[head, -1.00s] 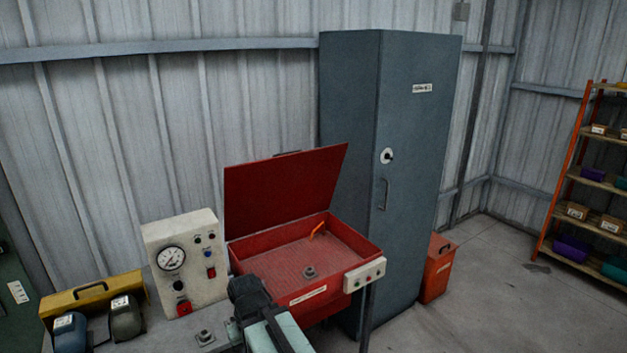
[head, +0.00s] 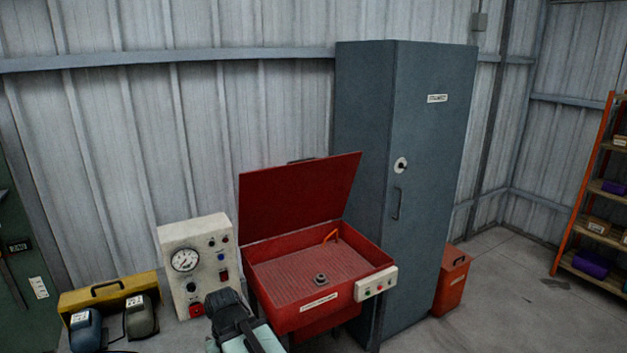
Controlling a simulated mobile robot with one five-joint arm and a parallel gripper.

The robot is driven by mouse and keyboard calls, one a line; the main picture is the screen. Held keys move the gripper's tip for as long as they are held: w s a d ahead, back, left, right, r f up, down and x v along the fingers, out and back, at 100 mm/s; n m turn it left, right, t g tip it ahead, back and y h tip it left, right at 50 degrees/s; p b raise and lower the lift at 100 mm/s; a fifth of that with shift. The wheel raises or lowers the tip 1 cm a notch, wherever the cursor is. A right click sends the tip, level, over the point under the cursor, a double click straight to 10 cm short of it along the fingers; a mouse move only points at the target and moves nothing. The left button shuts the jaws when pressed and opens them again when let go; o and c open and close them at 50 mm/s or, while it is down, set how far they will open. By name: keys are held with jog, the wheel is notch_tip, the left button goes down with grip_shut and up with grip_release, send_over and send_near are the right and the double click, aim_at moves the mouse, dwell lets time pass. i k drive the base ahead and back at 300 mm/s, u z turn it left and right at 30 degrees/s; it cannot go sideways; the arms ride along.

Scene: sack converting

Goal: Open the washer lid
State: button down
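The red washer (head: 318,309) stands in the middle of the head view, in front of the grey cabinet. Its lid (head: 298,200) is raised and leans back, so the basin (head: 291,272) lies open. An orange spout and a round drain fitting show inside the basin. A small panel with buttons (head: 376,283) sits on its front right corner. My gripper (head: 226,300) is at the lower middle, left of the washer's front and apart from the lid. Its fingers are dark and seen from behind, so I cannot tell whether they are open or shut.
A white gauge box (head: 197,262) stands left of the washer on the bench. Further left are a yellow toolbox (head: 108,292) and two small motor-like units. A tall grey cabinet (head: 430,180) stands right behind the washer, with a red bin (head: 452,282) beside it. Floor is clear at right.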

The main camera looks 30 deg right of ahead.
aim_at(295, 195)
jog(key=u, duration=0.05)
jog(key=i, duration=0.95)
jog(key=z, duration=0.05)
